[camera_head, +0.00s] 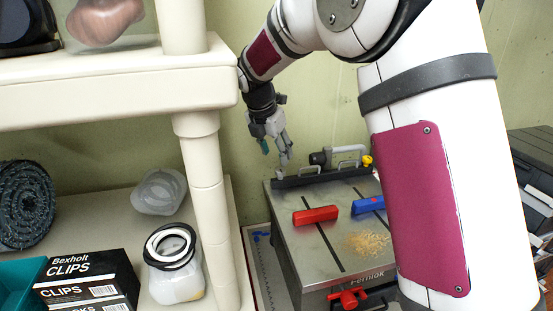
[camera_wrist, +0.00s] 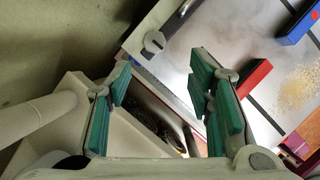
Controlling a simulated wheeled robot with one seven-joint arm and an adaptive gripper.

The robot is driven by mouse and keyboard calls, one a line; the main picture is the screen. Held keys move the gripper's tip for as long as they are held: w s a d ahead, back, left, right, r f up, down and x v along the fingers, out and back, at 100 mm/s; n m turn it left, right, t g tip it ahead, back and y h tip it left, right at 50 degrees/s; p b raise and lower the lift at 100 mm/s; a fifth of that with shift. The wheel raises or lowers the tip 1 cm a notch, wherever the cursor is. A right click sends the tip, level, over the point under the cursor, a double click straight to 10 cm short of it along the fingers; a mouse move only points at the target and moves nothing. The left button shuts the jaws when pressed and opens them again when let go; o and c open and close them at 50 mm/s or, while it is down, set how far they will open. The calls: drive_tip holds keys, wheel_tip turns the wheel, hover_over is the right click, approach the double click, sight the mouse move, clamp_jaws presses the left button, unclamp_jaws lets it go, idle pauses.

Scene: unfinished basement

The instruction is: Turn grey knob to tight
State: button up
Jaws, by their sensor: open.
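In the head view my gripper (camera_head: 274,150) points down at the machine's back left corner; I cannot clearly pick out the knob there. The mark for tight is not readable.
The machine table (camera_head: 318,251) carries a red block (camera_head: 315,215), a blue block (camera_head: 367,205), sawdust (camera_head: 367,243) and a black fence (camera_head: 320,177). A cream shelf (camera_head: 206,185) stands close on the left, holding a jar (camera_head: 174,277) and a clips box (camera_head: 88,282). The wall is behind.

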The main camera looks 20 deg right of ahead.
sight(280, 170)
drive_tip(key=shift+n, duration=0.4)
drive_tip(key=shift+w+p+x, duration=0.15)
drive_tip(key=shift+x, duration=1.25)
drive_tip(key=shift+w+p+x, duration=0.2)
drive_tip(key=shift+x, duration=1.25)
drive_tip(key=shift+w+p+x, duration=0.15)
drive_tip(key=shift+x, duration=1.25)
drive_tip(key=shift+r, duration=0.15)
clamp_jaws()
